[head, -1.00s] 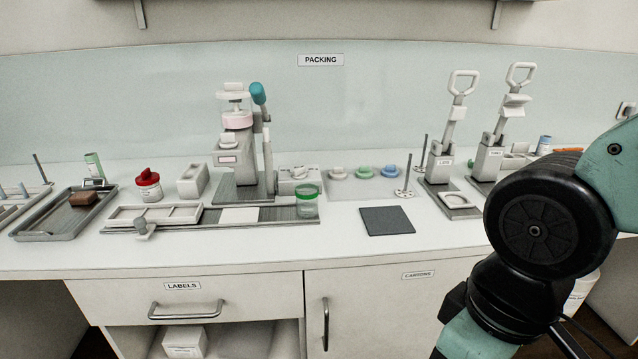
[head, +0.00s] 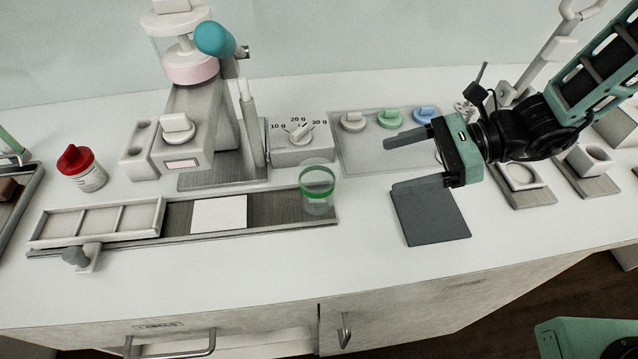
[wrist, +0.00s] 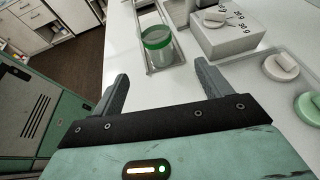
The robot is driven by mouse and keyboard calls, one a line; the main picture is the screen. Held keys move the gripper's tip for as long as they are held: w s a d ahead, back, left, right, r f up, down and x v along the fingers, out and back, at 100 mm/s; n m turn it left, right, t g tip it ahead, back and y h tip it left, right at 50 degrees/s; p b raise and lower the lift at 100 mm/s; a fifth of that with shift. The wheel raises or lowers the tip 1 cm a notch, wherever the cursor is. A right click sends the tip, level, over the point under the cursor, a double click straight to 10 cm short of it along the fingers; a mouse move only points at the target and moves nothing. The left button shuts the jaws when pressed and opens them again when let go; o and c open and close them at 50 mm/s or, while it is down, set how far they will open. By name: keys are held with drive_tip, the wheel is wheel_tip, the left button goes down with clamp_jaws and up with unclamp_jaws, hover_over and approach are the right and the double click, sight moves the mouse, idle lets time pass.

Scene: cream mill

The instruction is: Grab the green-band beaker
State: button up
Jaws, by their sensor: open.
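The green-band beaker (head: 317,190) is a clear cup with a green ring. It stands upright at the right end of the grey rail (head: 275,213) in the head view. In the wrist view the beaker (wrist: 157,46) stands ahead of the fingers, a little above the gap between them. My gripper (head: 388,164) is open and empty, its two fingers pointing left toward the beaker. It is to the right of the beaker, above the dark square pad (head: 430,215), and does not touch the beaker. The wrist view shows both fingertips (wrist: 162,75) spread apart.
A dial box (head: 299,142) stands just behind the beaker. A tray with white, green and blue knobs (head: 390,119) lies behind my gripper. The press (head: 200,110) and a white card (head: 219,213) are left of the beaker. The counter in front is clear.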

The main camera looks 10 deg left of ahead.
drive_tip(key=p, duration=0.1)
approach(317, 186)
drive_tip(key=s+a, duration=0.1)
drive_tip(key=a, duration=0.1)
drive_tip(key=s+a+r, duration=0.1)
drive_tip(key=s+a, duration=0.1)
drive_tip(key=shift+r, duration=0.25)
drive_tip(key=shift+p+x, duration=1.15)
drive_tip(key=shift+x, duration=1.55)
drive_tip(key=shift+d, duration=0.1)
drive_tip(key=c, duration=1.1)
